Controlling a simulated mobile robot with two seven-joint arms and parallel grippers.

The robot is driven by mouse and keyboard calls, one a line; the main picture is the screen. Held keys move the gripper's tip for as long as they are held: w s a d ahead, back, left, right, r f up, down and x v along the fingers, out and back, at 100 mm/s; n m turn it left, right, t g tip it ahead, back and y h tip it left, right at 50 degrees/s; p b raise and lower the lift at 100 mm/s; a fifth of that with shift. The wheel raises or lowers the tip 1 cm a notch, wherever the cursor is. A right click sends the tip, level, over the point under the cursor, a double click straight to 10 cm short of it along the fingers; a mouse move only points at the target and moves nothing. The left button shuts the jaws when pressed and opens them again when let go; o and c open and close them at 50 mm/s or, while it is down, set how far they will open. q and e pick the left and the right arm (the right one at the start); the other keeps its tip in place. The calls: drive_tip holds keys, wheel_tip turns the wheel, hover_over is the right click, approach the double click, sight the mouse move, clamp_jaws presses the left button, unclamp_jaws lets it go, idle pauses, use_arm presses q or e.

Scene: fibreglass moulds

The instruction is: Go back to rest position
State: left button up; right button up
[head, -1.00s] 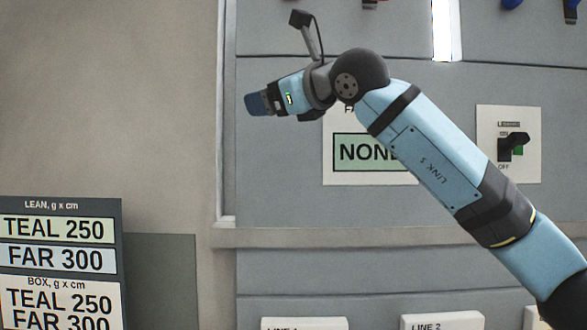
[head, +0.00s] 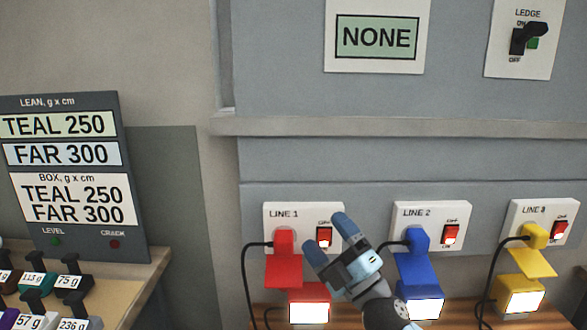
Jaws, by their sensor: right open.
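My right gripper (head: 326,238) shows low in the middle of the head view, its arm coming up from the bottom edge. Its two blue-tipped fingers are apart with nothing between them. In the picture it lies over the lower part of the LINE 1 socket plate (head: 276,212), beside the red plug (head: 284,243). I cannot tell whether it touches the plate. My left gripper is not in view.
LINE 2 (head: 404,213) and LINE 3 (head: 522,209) plates hold a blue plug (head: 417,242) and a yellow plug (head: 535,236). Cables hang below. A sign board (head: 72,190) stands left, behind several labelled weights (head: 72,272). A ledge (head: 400,126) crosses the wall; a NONE panel (head: 376,38) hangs above.

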drive_tip(key=s+d+f+m+h, duration=0.3)
drive_tip(key=s+f+m+h, duration=0.15)
drive_tip(key=f, duration=0.35)
drive_tip(key=s+d+f+m+g+h, duration=0.1)
drive_tip(key=s+d+f+m+h, duration=0.2)
drive_tip(key=f+m, duration=0.35)
drive_tip(key=s+d+f+m+h, duration=0.3)
drive_tip(key=f+m, duration=0.2)
drive_tip(key=f, duration=0.3)
drive_tip(key=s+d+f+m+g+h, duration=0.25)
drive_tip(key=s+f+m+g, duration=0.3)
drive_tip(key=s+f, duration=0.85)
use_arm(q)
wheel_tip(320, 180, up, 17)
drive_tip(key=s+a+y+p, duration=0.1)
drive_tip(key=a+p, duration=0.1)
drive_tip(key=p, duration=2.4)
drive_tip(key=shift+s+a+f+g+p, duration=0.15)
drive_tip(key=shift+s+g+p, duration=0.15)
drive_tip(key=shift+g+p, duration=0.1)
use_arm(e)
wheel_tip(320, 180, up, 19)
drive_tip(key=s+d+g, duration=0.1)
drive_tip(key=s+d, duration=0.1)
drive_tip(key=shift+s+n, duration=0.3)
drive_tip(key=shift+n, duration=0.15)
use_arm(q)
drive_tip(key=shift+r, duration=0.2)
use_arm(e)
drive_tip(key=shift+d, duration=0.1)
